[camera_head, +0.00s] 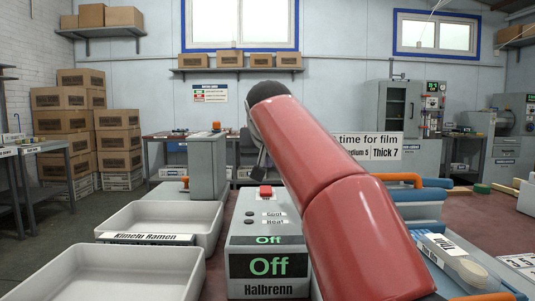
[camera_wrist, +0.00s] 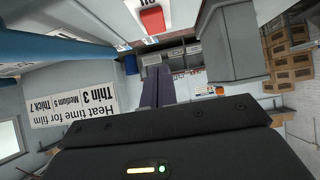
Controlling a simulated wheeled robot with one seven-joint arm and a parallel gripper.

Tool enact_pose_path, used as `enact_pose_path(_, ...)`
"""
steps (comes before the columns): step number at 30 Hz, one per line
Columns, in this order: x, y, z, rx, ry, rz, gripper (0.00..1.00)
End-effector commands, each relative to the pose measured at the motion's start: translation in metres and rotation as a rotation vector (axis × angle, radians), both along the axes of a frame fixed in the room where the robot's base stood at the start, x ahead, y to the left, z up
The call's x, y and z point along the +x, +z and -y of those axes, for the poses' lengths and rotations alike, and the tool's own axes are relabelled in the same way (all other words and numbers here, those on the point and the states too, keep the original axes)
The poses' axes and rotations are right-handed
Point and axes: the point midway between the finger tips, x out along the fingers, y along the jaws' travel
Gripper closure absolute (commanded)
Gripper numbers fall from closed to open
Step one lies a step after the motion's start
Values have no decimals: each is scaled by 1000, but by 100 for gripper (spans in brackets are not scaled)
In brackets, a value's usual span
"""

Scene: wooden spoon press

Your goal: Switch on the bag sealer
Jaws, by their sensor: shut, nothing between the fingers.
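The bag sealer appears to be the grey machine (camera_head: 268,230) labelled "Halbrenn", front centre in the head view. Its lit panel (camera_head: 266,265) reads "Off" in green. Two dark lamps marked "Cool" and "Heat" sit on its sloped top, with a red button (camera_head: 266,191) behind them. The red button also shows at the top of the wrist view (camera_wrist: 152,18). My gripper (camera_head: 261,165) is shut and empty, above and behind the button, apart from it in the picture. Its closed fingers (camera_wrist: 158,85) show in the wrist view. My red arm hides the machine's right side.
Blue equipment with an orange handle (camera_head: 400,179) is at right. A heat-time sign (camera_head: 386,147) stands behind my arm.

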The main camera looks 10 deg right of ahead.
Motion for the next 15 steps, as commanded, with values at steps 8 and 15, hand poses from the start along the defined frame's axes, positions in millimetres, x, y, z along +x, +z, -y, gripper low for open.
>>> enact_pose_path(8, 24, -41, 5, -1, 1, -1, 100)
enact_pose_path(15, 27, -55, 5, 0, 1, 1, 100)
